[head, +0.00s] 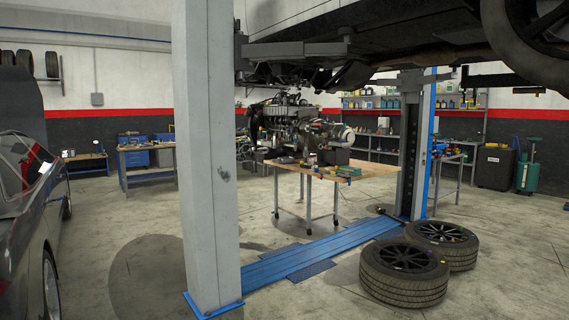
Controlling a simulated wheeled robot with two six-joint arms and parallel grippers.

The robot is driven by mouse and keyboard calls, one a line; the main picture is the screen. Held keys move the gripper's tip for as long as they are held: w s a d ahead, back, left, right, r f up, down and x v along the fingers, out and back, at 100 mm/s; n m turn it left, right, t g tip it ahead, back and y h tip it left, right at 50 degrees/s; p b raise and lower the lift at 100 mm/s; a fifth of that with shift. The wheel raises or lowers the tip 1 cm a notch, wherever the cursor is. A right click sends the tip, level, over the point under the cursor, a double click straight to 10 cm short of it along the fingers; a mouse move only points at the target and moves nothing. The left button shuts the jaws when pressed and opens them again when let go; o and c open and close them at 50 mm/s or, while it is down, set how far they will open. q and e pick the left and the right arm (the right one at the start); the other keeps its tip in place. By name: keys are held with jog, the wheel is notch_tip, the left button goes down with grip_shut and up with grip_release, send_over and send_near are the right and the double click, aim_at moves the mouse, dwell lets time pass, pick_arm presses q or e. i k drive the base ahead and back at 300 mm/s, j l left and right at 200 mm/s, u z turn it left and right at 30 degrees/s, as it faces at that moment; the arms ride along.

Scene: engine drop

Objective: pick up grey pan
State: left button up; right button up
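I cannot make out a grey pan for certain. A wheeled workbench (372,168) with a wooden top stands in the middle distance. A small dark round item (287,159) lies near its left end, too small to identify. An engine (292,128) shows above the bench; I cannot tell whether it rests there or hangs. Neither of my grippers is in view.
A white lift post (205,150) stands close in front, with a blue floor plate (315,253) running to a second post (411,150). Two wheels (404,275) lie front right. A car (25,215) is at left, another raised overhead. Floor right is open.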

aim_at(283, 160)
jog(key=i+j+u, duration=0.55)
jog(key=i, duration=0.4)
jog(key=i+j+u, duration=0.1)
jog(key=i+u, duration=0.15)
jog(key=i, duration=0.2)
jog(key=i+l+u, duration=0.2)
jog(key=i, duration=1.55)
jog(key=i+l+u, duration=0.2)
jog(key=i, duration=3.2)
jog(key=i+l+z, duration=0.1)
jog(key=i+z, duration=0.3)
jog(key=i, duration=0.2)
jog(key=i+j+z, duration=0.1)
jog(key=i+z, duration=0.35)
jog(key=i+j+z, duration=0.4)
jog(key=i, duration=0.3)
jog(key=i+z, duration=0.3)
jog(key=z, duration=0.2)
jog(key=i+z, duration=0.45)
jog(key=i+j+z, duration=0.15)
jog(key=z, duration=0.35)
jog(key=i+j+z, duration=0.25)
jog(key=z, duration=0.2)
